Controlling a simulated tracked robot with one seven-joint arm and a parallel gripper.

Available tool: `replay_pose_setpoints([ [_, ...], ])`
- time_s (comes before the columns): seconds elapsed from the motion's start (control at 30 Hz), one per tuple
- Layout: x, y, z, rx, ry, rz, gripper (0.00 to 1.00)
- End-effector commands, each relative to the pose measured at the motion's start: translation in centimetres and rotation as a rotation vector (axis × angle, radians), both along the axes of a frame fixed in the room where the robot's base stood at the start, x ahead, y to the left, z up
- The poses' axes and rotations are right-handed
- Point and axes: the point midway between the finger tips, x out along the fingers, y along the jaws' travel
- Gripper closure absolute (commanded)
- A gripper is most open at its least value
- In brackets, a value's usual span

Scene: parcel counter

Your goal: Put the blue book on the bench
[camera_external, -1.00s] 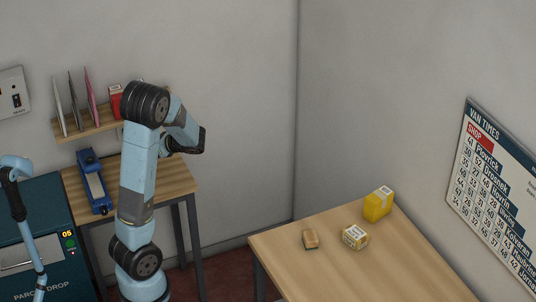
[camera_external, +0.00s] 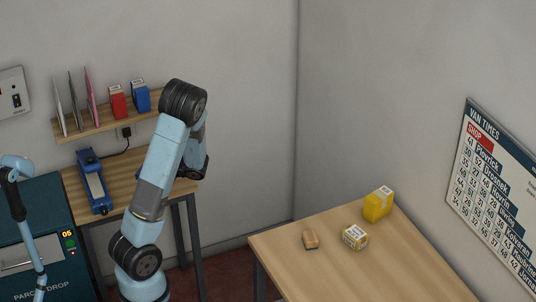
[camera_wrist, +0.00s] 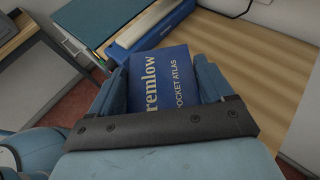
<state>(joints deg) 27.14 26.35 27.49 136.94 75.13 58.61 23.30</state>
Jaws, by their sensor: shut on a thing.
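The blue book (camera_wrist: 165,82), with "remlow" and "POCKET ATLAS" lettering, is between the two fingers of my gripper (camera_wrist: 160,66) in the wrist view. My gripper is shut on it. In the external view my arm hides the gripper and nearly all of the book; a small blue patch shows at the arm's left edge. The wooden bench (camera_external: 121,190) stands at the left against the wall. The wrist view shows its wooden top (camera_wrist: 235,52) beyond and beside the book. I cannot tell whether the book touches it.
A blue device (camera_external: 93,182) lies on the bench's left side and shows beyond the book in the wrist view (camera_wrist: 150,28). A wall shelf (camera_external: 88,129) above holds upright sheets, a red box (camera_external: 117,101) and a blue box (camera_external: 141,97). Another wooden table (camera_external: 375,270) holds small packages.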

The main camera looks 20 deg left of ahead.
Motion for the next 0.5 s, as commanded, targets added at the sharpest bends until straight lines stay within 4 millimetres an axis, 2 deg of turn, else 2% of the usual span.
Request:
replay_pose_setpoints([
  [0.4, 7.4, 2.2, -3.5, 0.003, 0.001, 0.002, 0.53],
  [0.5, 8.6, 2.5, -4.7, 0.002, 0.003, 0.001, 0.53],
])
